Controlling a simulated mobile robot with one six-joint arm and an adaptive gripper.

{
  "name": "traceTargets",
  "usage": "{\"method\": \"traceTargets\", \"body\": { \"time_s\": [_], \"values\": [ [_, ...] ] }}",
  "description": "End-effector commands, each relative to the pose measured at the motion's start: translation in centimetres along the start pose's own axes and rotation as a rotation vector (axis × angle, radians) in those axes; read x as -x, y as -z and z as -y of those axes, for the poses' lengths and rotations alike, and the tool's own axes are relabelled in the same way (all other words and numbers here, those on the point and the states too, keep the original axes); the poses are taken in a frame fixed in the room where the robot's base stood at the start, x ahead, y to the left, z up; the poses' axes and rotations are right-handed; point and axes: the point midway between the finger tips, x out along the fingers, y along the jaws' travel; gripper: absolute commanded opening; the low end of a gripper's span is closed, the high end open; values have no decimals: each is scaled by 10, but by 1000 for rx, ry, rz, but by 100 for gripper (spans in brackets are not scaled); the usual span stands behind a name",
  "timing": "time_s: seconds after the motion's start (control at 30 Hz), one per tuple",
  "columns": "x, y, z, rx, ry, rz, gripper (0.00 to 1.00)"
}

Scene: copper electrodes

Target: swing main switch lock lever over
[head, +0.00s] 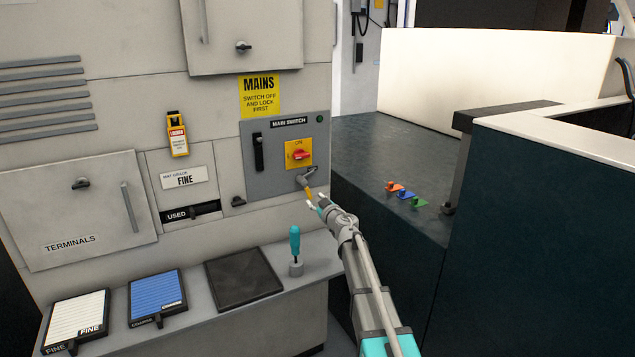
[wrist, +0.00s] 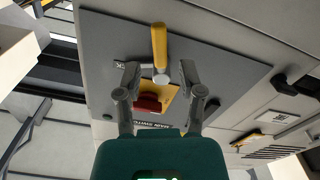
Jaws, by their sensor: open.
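The main switch panel (head: 262,183) is grey, with a red rotary knob (head: 300,155) on a yellow plate marked ON. Below the knob is the lock lever (head: 309,191), with a grey pivot and a yellow handle pointing down. My gripper (head: 315,201) is open and empty, near the handle's lower end. In the wrist view the lever's yellow handle (wrist: 159,43) points up the picture, and my open gripper (wrist: 159,70) has a finger on each side of its silver end. The red knob (wrist: 148,103) shows between the fingers. I cannot tell whether the fingers touch the lever.
A black handle (head: 258,152) is left of the knob. A yellow lock tag (head: 177,134) hangs further left. On the ledge below stand a teal-handled tool (head: 295,245) and a dark tray (head: 243,279). Coloured clips (head: 393,187) lie on the dark bench at right.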

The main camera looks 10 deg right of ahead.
Motion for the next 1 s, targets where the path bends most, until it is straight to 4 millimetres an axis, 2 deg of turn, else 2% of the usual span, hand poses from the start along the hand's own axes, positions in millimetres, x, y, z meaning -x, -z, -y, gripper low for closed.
{"method": "traceTargets", "body": {
  "time_s": [0.53, 1.0],
  "values": [
    [-46, 0, -1, 0, 0, 0, 50],
    [-50, 0, 0, 0, 0, 0, 50]
  ]
}}
